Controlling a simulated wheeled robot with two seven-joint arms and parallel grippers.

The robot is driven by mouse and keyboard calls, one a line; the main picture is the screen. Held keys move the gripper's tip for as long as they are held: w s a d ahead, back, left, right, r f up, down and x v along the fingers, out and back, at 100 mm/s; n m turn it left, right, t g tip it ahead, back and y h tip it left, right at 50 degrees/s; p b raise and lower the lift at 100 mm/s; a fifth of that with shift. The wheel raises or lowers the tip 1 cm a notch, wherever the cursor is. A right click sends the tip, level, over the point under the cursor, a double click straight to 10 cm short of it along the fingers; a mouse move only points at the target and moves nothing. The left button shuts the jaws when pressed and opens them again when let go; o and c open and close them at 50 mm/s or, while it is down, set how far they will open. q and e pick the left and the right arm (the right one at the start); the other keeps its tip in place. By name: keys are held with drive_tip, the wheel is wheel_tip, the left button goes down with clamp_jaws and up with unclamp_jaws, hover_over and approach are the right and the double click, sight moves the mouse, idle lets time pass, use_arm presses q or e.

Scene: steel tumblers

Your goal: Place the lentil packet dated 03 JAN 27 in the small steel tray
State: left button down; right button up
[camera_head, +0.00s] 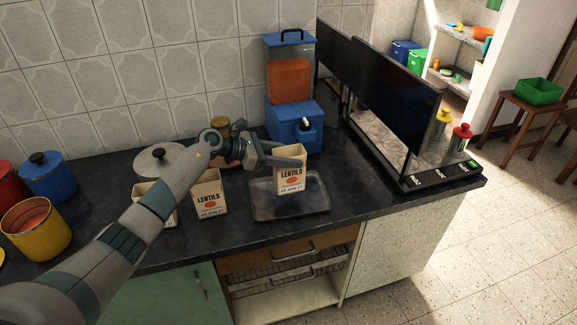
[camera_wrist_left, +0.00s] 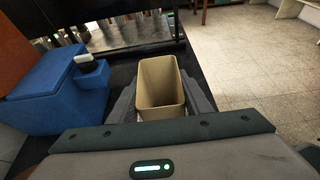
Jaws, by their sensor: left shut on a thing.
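My left gripper (camera_head: 283,157) is shut on a cream lentil packet (camera_head: 290,179), upright, with an orange dot and a small date line too fine to read surely. In the left wrist view the open-topped packet (camera_wrist_left: 161,88) sits between the two fingers. The packet is over the small steel tray (camera_head: 262,208), within its outline; I cannot tell if it touches the tray floor. A second lentil packet (camera_head: 209,196) stands on the counter left of the tray. A third packet (camera_head: 143,188) is partly hidden behind my left arm. My right gripper is not in view.
A blue dispenser with an orange tank (camera_head: 290,80) stands behind the tray. A stove with dark raised panels (camera_head: 400,95) is to the right. A lidded steel pot (camera_head: 159,160) and yellow and blue pots (camera_head: 47,178) are at left. The counter's front edge lies close before the tray.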

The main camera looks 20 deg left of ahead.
use_arm(q)
drive_tip(key=shift+f+p, duration=0.8)
drive_tip(key=shift+f, duration=1.2)
drive_tip(key=shift+f, duration=0.15)
drive_tip(key=c, duration=0.9)
unclamp_jaws()
drive_tip(key=shift+c, duration=0.2)
